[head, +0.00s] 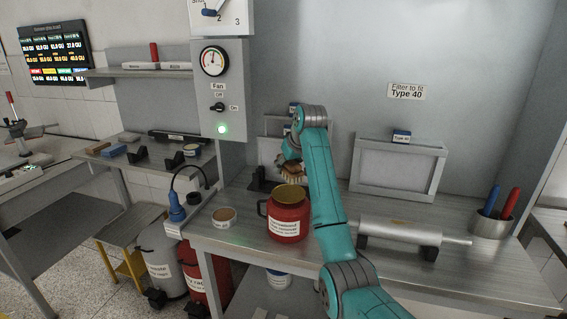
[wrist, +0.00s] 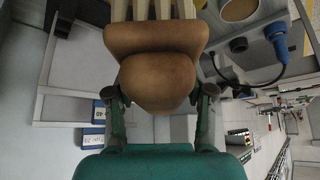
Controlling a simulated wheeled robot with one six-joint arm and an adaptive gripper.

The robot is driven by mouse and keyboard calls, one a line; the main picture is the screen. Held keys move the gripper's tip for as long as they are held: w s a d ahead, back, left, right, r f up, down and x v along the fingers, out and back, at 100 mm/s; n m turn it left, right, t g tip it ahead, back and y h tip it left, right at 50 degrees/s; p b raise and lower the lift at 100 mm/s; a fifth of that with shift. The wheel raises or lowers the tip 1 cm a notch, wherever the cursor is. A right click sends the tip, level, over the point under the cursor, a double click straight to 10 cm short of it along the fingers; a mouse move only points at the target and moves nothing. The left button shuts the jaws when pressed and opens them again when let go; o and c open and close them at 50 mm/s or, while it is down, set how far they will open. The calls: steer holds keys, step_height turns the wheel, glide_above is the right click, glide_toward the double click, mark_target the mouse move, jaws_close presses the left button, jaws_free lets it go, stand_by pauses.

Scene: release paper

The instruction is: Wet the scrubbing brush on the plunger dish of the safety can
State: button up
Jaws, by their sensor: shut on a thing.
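The red safety can (head: 288,222) stands upright on the steel bench in the head view, with its brass-coloured plunger dish (head: 290,193) on top. My gripper (head: 291,160) is above and slightly behind the dish. It is shut on the scrubbing brush (head: 292,175), whose pale bristles point down just over the dish; I cannot tell whether they touch it. In the wrist view the two fingers hold the brush's rounded wooden knob (wrist: 158,85) from both sides, and the bristles (wrist: 150,10) are cut off by the top edge.
A round tin (head: 222,217) and a blue hose fitting (head: 177,210) are left of the can. A metal cylinder on supports (head: 405,232), a cup with red and blue handles (head: 490,224) and a framed filter (head: 398,170) are to the right. My arm crosses the bench middle.

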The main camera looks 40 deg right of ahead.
mark_target(285, 189)
steer(key=shift+f, duration=2.85)
steer(key=shift+f, duration=1.1)
steer(key=shift+r, duration=3.6)
